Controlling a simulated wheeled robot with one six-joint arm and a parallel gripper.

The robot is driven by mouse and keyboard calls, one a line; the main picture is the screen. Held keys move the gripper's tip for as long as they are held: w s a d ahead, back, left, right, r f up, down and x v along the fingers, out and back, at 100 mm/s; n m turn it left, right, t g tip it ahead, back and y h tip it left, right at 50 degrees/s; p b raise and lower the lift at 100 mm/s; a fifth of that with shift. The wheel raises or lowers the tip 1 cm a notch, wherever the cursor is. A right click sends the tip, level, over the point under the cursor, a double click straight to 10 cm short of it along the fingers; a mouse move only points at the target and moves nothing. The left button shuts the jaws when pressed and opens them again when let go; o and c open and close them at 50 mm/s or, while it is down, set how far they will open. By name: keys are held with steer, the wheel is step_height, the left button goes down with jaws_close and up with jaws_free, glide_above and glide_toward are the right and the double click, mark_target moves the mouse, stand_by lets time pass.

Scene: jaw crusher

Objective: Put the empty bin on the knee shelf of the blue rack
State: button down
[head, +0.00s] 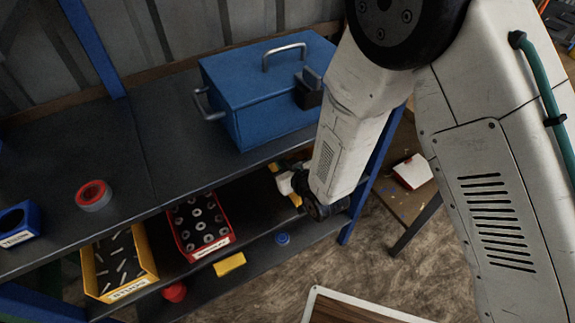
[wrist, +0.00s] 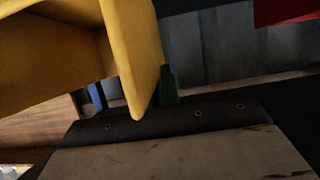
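A yellow bin (wrist: 55,55) fills the upper left of the wrist view, very close and tilted; the part of its inside that shows is empty. My gripper (head: 288,182) is reached in at the right end of the blue rack (head: 382,150), just below its dark top shelf (head: 165,150). Small yellow edges show beside it in the head view, mostly hidden by the shelf and my arm. The bin's wall hangs right at my gripper in the wrist view, but the fingertips are not clear, so I cannot tell whether they grip it. A lower shelf (head: 262,262) runs below.
A yellow bin of bolts (head: 120,262) and a red bin of washers (head: 200,228) sit left of my gripper. A blue toolbox (head: 265,95) and a tape roll (head: 94,195) are on top. A yellow block (head: 229,264) and blue cap (head: 282,239) lie low.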

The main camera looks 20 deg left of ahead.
steer(key=shift+w+d+f, duration=0.15)
steer(key=shift+w+f, duration=0.6)
steer(key=shift+f, duration=0.2)
steer(key=shift+w+d+f, duration=0.15)
steer(key=shift+w+f, duration=0.55)
steer(key=shift+f, duration=0.4)
steer(key=c, duration=1.6)
jaws_free()
